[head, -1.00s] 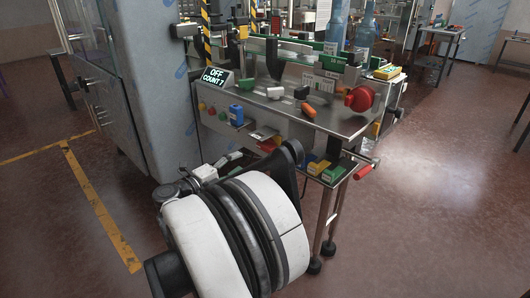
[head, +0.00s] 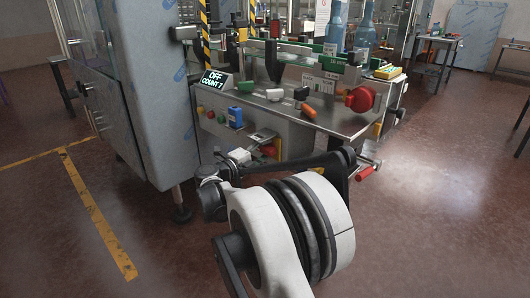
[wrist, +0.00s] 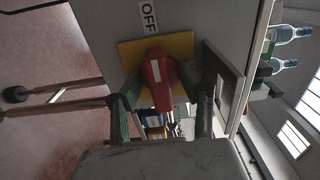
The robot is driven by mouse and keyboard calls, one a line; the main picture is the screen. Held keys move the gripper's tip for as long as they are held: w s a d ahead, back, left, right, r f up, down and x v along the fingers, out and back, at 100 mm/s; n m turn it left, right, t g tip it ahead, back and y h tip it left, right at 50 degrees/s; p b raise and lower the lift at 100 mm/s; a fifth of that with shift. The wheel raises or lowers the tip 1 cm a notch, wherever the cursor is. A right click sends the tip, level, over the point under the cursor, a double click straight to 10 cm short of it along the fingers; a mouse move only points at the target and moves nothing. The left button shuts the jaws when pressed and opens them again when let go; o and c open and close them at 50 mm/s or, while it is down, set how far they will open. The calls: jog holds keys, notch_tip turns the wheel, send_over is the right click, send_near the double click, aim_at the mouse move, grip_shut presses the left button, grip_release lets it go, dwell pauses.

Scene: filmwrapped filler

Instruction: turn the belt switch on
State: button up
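The belt switch is a red handle (wrist: 158,82) with a white stripe on a yellow plate (wrist: 184,47), under an OFF label (wrist: 148,17). In the wrist view the handle lies between the two fingers of my gripper (wrist: 165,88). The fingers are spread, one on each side, and firm contact is not clear. In the head view red parts of the switch (head: 269,150) show low on the machine's front panel, and my fingers are hard to make out beside it. The display (head: 214,79) reads OFF.
A metal plate (wrist: 222,82) stands close to the right finger in the wrist view. A blue box (head: 235,117) and buttons sit left of the switch on the panel. A red hand crank (head: 365,173) juts out at right. Loose pieces lie on the steel tabletop (head: 340,121).

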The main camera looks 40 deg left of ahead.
jog(key=shift+w, duration=0.1)
grip_shut()
